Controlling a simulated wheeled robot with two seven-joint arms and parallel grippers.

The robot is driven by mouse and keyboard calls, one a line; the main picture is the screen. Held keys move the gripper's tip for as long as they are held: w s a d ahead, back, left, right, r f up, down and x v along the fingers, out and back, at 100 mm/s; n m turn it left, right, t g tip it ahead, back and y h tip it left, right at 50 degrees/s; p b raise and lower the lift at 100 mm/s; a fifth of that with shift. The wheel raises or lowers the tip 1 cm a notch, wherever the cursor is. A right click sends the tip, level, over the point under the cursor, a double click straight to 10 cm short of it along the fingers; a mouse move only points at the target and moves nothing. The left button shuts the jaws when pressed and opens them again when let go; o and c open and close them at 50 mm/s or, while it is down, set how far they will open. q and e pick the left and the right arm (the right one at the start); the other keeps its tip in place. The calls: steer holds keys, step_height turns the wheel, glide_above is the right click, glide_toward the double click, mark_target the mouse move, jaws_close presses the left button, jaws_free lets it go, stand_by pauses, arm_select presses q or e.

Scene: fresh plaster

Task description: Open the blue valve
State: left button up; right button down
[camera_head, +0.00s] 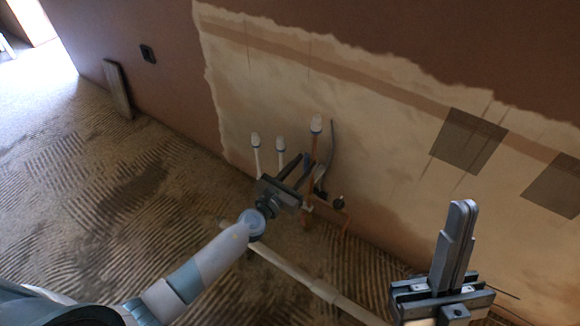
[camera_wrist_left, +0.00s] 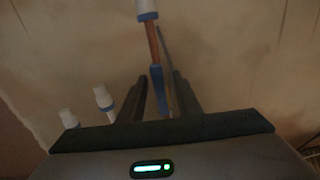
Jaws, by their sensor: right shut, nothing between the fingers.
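The blue valve handle (camera_wrist_left: 157,80) sits on a copper pipe with a white cap, in front of the plaster wall. In the head view the blue valve (camera_head: 307,159) is small and partly hidden by my left gripper (camera_head: 302,166). In the left wrist view the fingers of my left gripper (camera_wrist_left: 160,78) stand apart on either side of the blue handle, with a visible gap. How far the handle lies between them in depth is hard to tell. My right gripper (camera_head: 463,204) is shut and empty, pointing up at the lower right, well away from the valve.
Two white-capped pipes (camera_head: 280,144) stand left of the valve. A grey hose (camera_head: 331,145) and a dark round fitting (camera_head: 338,203) are on its right. A pale pipe (camera_head: 300,276) runs along the ridged floor. A board (camera_head: 117,88) leans on the wall at the far left.

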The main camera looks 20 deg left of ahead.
arm_select(q)
steer(key=shift+s, duration=0.15)
steer(key=v, duration=1.1)
steer(key=shift+s+a+b, duration=0.2)
steer(key=shift+s+b, duration=0.1)
steer(key=shift+b, duration=0.05)
steer(key=shift+r, duration=0.1)
